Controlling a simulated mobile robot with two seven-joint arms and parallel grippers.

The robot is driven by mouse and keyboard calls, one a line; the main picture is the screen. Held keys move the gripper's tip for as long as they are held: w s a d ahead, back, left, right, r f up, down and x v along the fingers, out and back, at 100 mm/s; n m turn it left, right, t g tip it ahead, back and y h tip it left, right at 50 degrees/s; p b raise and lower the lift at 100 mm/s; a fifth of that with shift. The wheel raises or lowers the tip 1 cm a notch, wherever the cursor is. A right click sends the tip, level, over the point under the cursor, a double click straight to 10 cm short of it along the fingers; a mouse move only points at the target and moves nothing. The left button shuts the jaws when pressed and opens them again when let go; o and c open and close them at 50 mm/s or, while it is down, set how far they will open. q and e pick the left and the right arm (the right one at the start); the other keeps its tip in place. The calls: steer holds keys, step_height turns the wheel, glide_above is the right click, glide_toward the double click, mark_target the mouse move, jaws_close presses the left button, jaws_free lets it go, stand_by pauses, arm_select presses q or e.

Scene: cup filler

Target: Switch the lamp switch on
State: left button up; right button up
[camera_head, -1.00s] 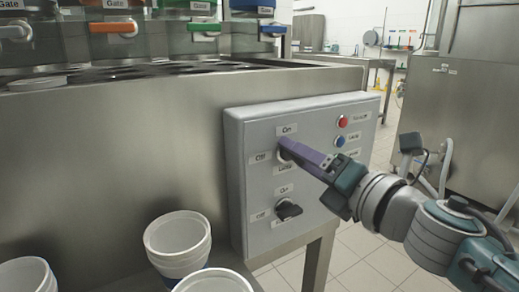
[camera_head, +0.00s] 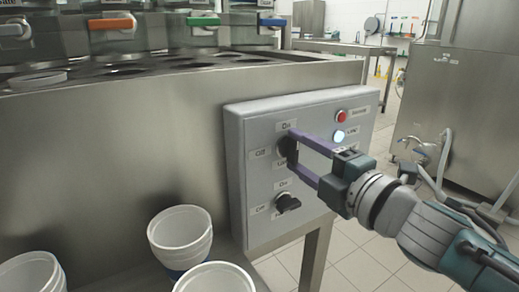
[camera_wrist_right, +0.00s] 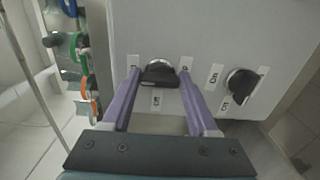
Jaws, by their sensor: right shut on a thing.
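The lamp switch (camera_head: 288,150) is the upper dark rotary knob on the grey control box (camera_head: 262,222), with labels around it. In the right wrist view, the knob (camera_wrist_right: 160,76) sits between the fingertips with its handle lying across from one finger to the other. My right gripper (camera_head: 292,149) is shut on the knob, its two purple fingers spread one above the other at the ends of the handle. The blue-white indicator light (camera_head: 339,136) on the box glows. My left gripper is not in view.
A second dark knob (camera_head: 287,203) is just below the lamp switch, close to the lower finger. A red button (camera_head: 342,116) is above the glowing light. White cups (camera_head: 180,232) stand at the lower left. Open floor lies right of the box.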

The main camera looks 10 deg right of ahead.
stand_by(0.5)
steer(key=o, duration=1.4)
steer(key=shift+s+d, duration=0.1)
steer(key=shift+s, duration=0.2)
steer(key=p+v, duration=0.2)
steer(key=v, duration=0.7)
steer(key=shift+s, duration=0.15)
steer(key=shift+p, duration=0.3)
